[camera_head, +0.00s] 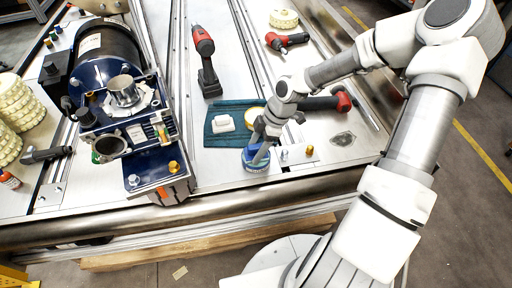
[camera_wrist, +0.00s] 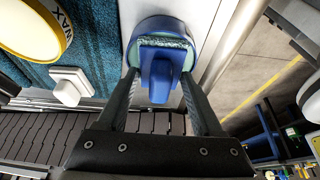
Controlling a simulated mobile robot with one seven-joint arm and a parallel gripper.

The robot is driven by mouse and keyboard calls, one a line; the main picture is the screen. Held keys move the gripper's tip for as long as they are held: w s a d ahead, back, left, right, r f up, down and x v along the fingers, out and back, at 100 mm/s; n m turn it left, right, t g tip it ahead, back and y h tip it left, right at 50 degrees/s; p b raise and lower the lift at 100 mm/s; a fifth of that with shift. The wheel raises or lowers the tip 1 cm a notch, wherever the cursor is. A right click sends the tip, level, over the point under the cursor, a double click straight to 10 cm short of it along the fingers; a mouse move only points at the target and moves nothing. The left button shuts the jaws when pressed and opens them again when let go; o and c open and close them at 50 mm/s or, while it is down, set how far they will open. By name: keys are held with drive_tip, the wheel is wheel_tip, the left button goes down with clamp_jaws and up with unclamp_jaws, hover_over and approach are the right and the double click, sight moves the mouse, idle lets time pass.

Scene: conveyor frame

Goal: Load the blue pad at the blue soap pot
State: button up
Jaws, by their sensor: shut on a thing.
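My gripper (camera_head: 262,148) points down near the front edge of the metal table. It is shut on a blue pad (camera_wrist: 158,72) with a raised blue grip and a pale greenish edge. The round blue soap pot (camera_head: 255,166) sits on the table beside the teal cloth. In the wrist view the pot's blue rim (camera_wrist: 136,32) shows around the pad, so the pad is over or in the pot. I cannot tell whether the pad touches what is inside. The fingers hide part of the pot.
A teal cloth (camera_head: 215,137) lies left of the pot, bearing a white block (camera_head: 224,124) and a yellow wax tin (camera_head: 252,114). A red-ended tool (camera_head: 342,101) lies behind my gripper. A blue machine (camera_head: 125,115) stands at left. A metal roller (camera_head: 205,208) runs along the front.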

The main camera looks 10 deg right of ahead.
drive_tip(key=shift+r+p, duration=3.55)
drive_tip(key=shift+p, duration=0.05)
drive_tip(key=shift+w+d+r+m, duration=0.1)
drive_tip(key=shift+d+r+m, duration=0.1)
drive_tip(key=shift+r+m, duration=0.3)
wheel_tip(320, 180, up, 5)
drive_tip(key=w+d+m+t+h, duration=0.1)
drive_tip(key=w+m+t, duration=0.15)
drive_tip(key=m, duration=0.45)
wheel_tip(320, 180, up, 8)
drive_tip(key=r+m+t+h, duration=0.15)
drive_tip(key=m+h, duration=0.25)
drive_tip(key=m, duration=0.5)
hover_over(257, 145)
drive_tip(key=w+d, duration=0.1)
drive_tip(key=w, duration=0.2)
drive_tip(key=shift+s+d+f, duration=0.15)
drive_tip(key=shift+s+f, duration=0.05)
drive_tip(key=shift+f, duration=0.3)
